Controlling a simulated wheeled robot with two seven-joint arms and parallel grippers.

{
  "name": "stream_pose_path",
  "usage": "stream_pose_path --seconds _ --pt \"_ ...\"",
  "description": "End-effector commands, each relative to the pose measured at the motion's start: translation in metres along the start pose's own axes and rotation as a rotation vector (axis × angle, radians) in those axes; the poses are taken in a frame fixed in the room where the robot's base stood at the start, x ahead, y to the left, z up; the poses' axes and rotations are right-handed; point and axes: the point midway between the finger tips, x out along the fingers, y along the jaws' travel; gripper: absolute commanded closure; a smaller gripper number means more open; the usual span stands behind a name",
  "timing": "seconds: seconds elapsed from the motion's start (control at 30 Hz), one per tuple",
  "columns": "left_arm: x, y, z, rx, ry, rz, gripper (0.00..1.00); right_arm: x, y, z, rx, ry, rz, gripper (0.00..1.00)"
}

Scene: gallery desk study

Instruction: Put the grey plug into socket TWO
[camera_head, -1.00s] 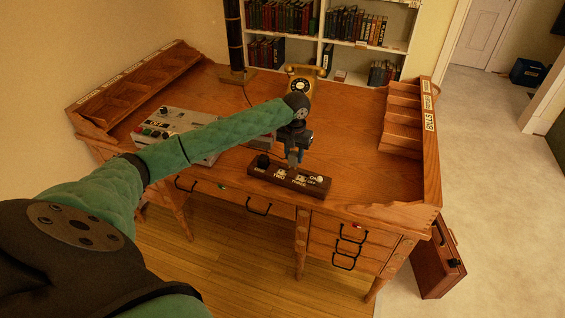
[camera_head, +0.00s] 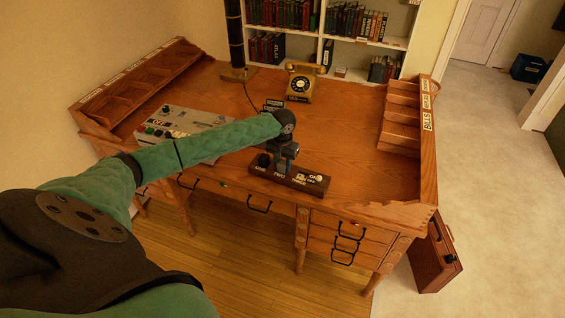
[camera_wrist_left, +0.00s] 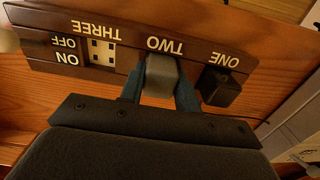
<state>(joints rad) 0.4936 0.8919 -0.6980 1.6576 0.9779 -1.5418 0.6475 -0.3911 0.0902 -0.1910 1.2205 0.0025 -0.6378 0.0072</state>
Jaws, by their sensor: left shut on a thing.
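The dark power strip (camera_head: 292,181) lies near the front edge of the desk, labelled ONE, TWO, THREE and ON/OFF; it also shows upside down in the left wrist view (camera_wrist_left: 45,45). My left gripper (camera_head: 281,168) points down at its TWO position. In the left wrist view its blue fingers (camera_wrist_left: 160,90) are shut on the grey plug (camera_wrist_left: 161,74), which covers socket TWO beside its label. I cannot tell whether the plug is seated or just above. A black plug (camera_wrist_left: 220,86) sits at ONE. Socket THREE (camera_wrist_left: 101,51) shows bare, pale with dark holes. My right gripper is out of view.
A grey control panel (camera_head: 181,127) with buttons lies on the left of the desk (camera_head: 352,140), under my forearm. A yellow telephone (camera_head: 301,82) stands at the back. Pigeonholes flank both sides. The desktop right of the strip is clear.

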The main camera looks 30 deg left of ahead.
Motion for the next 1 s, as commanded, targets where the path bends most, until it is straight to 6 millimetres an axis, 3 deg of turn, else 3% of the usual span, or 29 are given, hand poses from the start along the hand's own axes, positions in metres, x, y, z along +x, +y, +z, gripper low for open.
stream_pose_path --seconds 0.2,0.23,0.33,0.73,1.0 --pt "0.002 0.000 0.000 -0.001 0.000 0.000 0.91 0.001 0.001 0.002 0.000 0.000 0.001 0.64" --pt "0.002 0.000 0.000 -0.001 0.000 0.000 0.64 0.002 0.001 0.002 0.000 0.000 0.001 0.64" --pt "0.002 0.000 0.000 0.000 0.000 0.000 0.46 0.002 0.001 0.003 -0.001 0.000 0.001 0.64" --pt "-0.002 0.000 -0.001 0.000 0.001 0.001 0.46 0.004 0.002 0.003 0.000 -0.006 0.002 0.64" --pt "-0.040 0.000 -0.001 -0.001 0.004 0.001 0.46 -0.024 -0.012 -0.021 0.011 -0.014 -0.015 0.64"
